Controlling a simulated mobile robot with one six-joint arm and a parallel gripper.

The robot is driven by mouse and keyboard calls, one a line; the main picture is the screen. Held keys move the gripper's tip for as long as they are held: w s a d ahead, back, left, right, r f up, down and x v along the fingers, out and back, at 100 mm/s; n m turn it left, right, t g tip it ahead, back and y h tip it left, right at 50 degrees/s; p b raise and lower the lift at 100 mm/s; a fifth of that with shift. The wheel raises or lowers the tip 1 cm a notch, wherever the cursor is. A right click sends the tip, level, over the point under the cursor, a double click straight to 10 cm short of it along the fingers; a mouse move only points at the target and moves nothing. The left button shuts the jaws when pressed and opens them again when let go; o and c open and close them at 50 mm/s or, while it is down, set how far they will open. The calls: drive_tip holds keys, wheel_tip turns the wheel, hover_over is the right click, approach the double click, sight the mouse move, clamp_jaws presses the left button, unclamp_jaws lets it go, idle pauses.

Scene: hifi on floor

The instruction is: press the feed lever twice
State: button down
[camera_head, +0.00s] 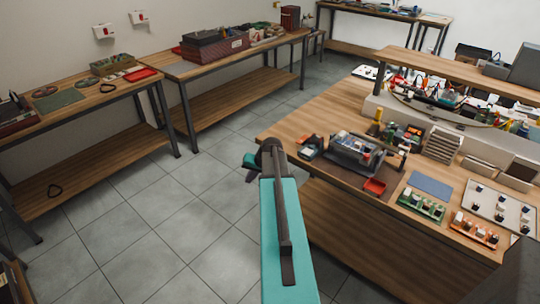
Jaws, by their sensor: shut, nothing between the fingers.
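A grey boxy machine (357,152) stands on a brown mat on the wooden bench at the right. A dark bar (385,144) runs along its upper right side, and its end sticks out to the right. I cannot tell at this size whether this bar is the feed lever. My arm, with a teal link and a dark bar-like part, rises from the bottom middle to the left of the bench. I cannot make out my gripper's fingers in this view. No part of my arm that I see touches the machine.
A raised shelf (460,70) spans the bench's back. The tiled floor (130,225) at left is clear.

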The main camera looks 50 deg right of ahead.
drive_tip(key=s+a+f+n+g+y, duration=0.1)
drive_tip(key=s+a+f+n+g, duration=0.1)
drive_tip(key=a+f, duration=0.6)
drive_tip(key=s+a+f+n+g, duration=0.15)
drive_tip(key=a+f, duration=0.25)
drive_tip(key=a, duration=0.8)
drive_tip(key=s+a+f+n+g+y, duration=0.1)
drive_tip(key=s+a+f+g, duration=0.15)
drive_tip(key=a+f, duration=0.55)
drive_tip(key=s+a+f+n+g+h, duration=0.1)
drive_tip(key=s+a+f+n+g, duration=0.1)
drive_tip(key=s+a, duration=0.7)
drive_tip(key=s+a+f+n+g+h, duration=0.1)
drive_tip(key=s+a+f+n+g, duration=0.2)
drive_tip(key=s+a, duration=0.6)
drive_tip(key=s+f+n, duration=0.1)
drive_tip(key=s, duration=0.4)
drive_tip(key=shift+s+a+f, duration=0.1)
